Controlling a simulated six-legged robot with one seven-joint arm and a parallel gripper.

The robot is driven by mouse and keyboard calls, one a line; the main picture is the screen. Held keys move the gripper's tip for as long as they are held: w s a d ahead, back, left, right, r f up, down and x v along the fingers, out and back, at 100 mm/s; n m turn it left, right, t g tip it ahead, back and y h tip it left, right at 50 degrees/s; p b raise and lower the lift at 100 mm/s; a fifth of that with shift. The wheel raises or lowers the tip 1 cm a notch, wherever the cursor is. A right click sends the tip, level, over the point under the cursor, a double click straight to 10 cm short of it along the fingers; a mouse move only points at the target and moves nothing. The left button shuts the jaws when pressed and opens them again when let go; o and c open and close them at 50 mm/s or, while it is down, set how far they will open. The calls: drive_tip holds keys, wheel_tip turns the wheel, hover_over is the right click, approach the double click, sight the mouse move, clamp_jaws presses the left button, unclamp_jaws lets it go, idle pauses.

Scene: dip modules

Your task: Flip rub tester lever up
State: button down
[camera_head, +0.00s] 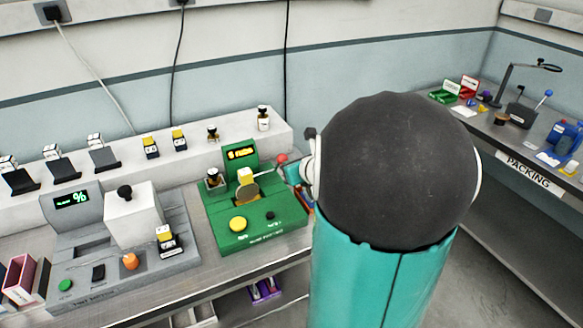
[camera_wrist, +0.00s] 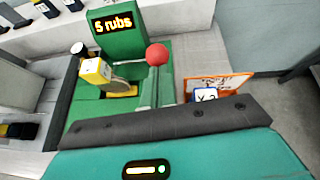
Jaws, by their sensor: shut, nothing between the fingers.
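The green rub tester (camera_head: 258,236) sits on the left bench, and its display reads "5 rubs" in the wrist view (camera_wrist: 112,20). Its lever ends in a red ball (camera_head: 281,159), which also shows in the wrist view (camera_wrist: 157,54). A thin rod runs left from the ball to the machine. My gripper (camera_wrist: 158,76) is shut and empty, with its fingertips just below the red ball in the wrist view. I cannot tell whether they touch it. In the head view my arm hides most of the gripper.
A grey tester with a "%" display (camera_head: 72,200) stands to the left. An orange-edged bin (camera_wrist: 215,86) lies right of the tester. A packing bench (camera_head: 522,170) is far right.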

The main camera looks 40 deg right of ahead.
drive_tip(key=shift+w+d+r+g, duration=0.2)
drive_tip(key=shift+w+r+g, duration=0.6)
drive_tip(key=shift+w+d+r, duration=0.25)
drive_tip(key=shift+w+r, duration=0.25)
drive_tip(key=shift+w, duration=0.25)
drive_tip(key=shift+w+d+r, duration=0.2)
drive_tip(key=shift+w+r, duration=0.3)
drive_tip(key=shift+w, duration=0.25)
drive_tip(key=shift+w+d+r+g+y, duration=0.1)
drive_tip(key=shift+w+r+g+y, duration=0.1)
drive_tip(key=shift+w+g, duration=0.25)
drive_tip(key=shift+w+d+r+g+y, duration=0.1)
drive_tip(key=shift+w+g+y, duration=0.1)
drive_tip(key=shift+w+g, duration=0.2)
drive_tip(key=w+d+f+g, duration=0.1)
drive_tip(key=w+d+g, duration=0.1)
drive_tip(key=w, duration=0.7)
drive_tip(key=shift+w+d+y, duration=0.35)
drive_tip(key=shift+d+y, duration=0.05)
drive_tip(key=shift+d, duration=0.1)
drive_tip(key=shift+g, duration=0.25)
drive_tip(key=shift+r, duration=0.1)
